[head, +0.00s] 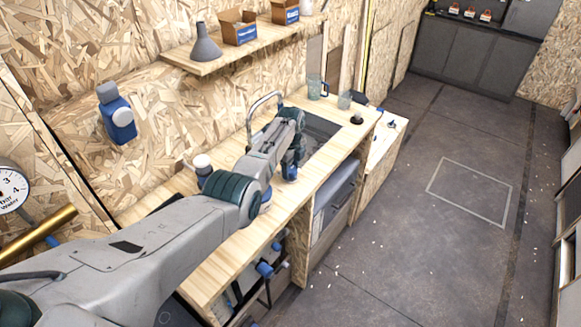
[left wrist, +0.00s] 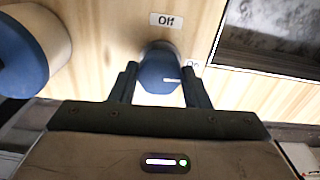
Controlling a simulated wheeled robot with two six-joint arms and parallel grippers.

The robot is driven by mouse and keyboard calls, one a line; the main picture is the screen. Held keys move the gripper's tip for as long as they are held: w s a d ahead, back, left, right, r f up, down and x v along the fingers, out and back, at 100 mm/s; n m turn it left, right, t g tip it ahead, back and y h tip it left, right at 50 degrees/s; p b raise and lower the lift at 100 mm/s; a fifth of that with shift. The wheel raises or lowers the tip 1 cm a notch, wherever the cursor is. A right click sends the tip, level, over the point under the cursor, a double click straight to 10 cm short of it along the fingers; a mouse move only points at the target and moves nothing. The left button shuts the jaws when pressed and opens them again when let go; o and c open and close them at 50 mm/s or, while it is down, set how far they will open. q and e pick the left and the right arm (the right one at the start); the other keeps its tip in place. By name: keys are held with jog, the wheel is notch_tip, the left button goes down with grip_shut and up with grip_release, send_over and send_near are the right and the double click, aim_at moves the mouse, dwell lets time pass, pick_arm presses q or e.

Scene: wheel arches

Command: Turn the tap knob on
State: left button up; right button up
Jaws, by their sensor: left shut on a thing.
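A small pale mark shows on the knob's right side. My right gripper is not in view.
The dark sink (head: 325,126) is right of the gripper in the wooden counter (head: 232,238). Clear mugs (head: 316,88) stand behind the sink. A shelf (head: 228,60) with a grey funnel and boxes is above. The floor (head: 400,240) to the right is open.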

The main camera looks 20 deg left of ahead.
pick_arm(q)
jog(key=shift+w+r+m, duration=0.1)
jog(key=shift+r+m, duration=0.05)
jog(key=shift+m, duration=0.25)
jog(key=o, duration=1)
jog(key=shift+c, duration=0.2)
